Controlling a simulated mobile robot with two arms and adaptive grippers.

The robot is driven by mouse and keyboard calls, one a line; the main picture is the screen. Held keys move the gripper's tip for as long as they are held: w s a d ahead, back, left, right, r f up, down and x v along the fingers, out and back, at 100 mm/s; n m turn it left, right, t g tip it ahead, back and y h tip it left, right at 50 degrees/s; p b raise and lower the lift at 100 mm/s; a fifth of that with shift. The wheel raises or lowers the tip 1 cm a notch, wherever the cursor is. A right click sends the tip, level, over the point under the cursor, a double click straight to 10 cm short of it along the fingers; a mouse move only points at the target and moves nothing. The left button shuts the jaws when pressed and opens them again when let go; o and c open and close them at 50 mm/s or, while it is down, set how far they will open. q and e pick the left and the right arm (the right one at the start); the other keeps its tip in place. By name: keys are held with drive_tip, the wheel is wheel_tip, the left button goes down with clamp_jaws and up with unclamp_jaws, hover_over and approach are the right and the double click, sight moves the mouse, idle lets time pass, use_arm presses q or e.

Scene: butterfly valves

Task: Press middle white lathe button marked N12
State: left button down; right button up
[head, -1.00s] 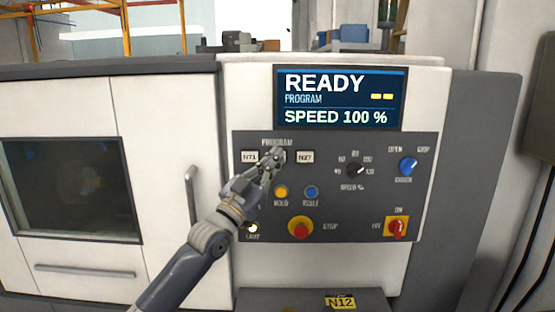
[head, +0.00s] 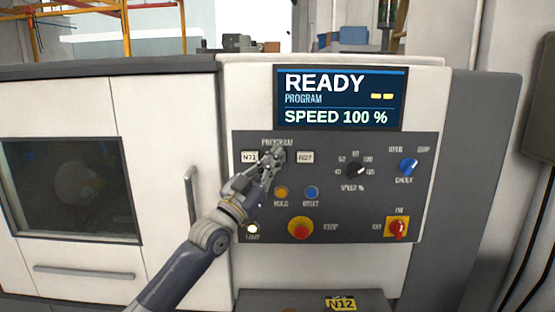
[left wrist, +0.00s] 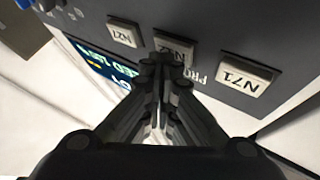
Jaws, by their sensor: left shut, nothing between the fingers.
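Three white program buttons sit in a row under the PROGRAM label on the grey lathe panel (head: 340,200). In the head view, the left button N71 (head: 249,157) and the right button N27 (head: 305,157) show. The middle button is covered there by my left gripper (head: 275,157). In the left wrist view, the middle button (left wrist: 175,45) shows in part behind the tips of my left gripper (left wrist: 165,62); its marking is mostly hidden. The left gripper is shut and empty, its tips at that button. I cannot tell whether they touch it. My right gripper is not in view.
The screen (head: 338,98) reads READY, PROGRAM with two dashes, SPEED 100 %. Below the buttons are an orange HOLD button (head: 281,193), a blue RESET button (head: 311,193) and a red stop knob (head: 300,228). Dials are at right. An N12 label (head: 341,303) is below.

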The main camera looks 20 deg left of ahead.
use_arm(q)
drive_tip(key=shift+w, duration=0.2)
drive_tip(key=shift+s+r, duration=0.1)
idle(0.4)
drive_tip(key=shift+s+d+p, duration=0.2)
drive_tip(key=shift+s+p, duration=0.25)
drive_tip(key=shift+s, duration=0.3)
drive_tip(key=s+p, duration=0.1)
drive_tip(key=s, duration=0.1)
drive_tip(key=s+d+p, duration=0.1)
drive_tip(key=s+p, duration=0.1)
drive_tip(key=shift+s+d, duration=0.2)
drive_tip(key=shift+s, duration=0.2)
idle(0.5)
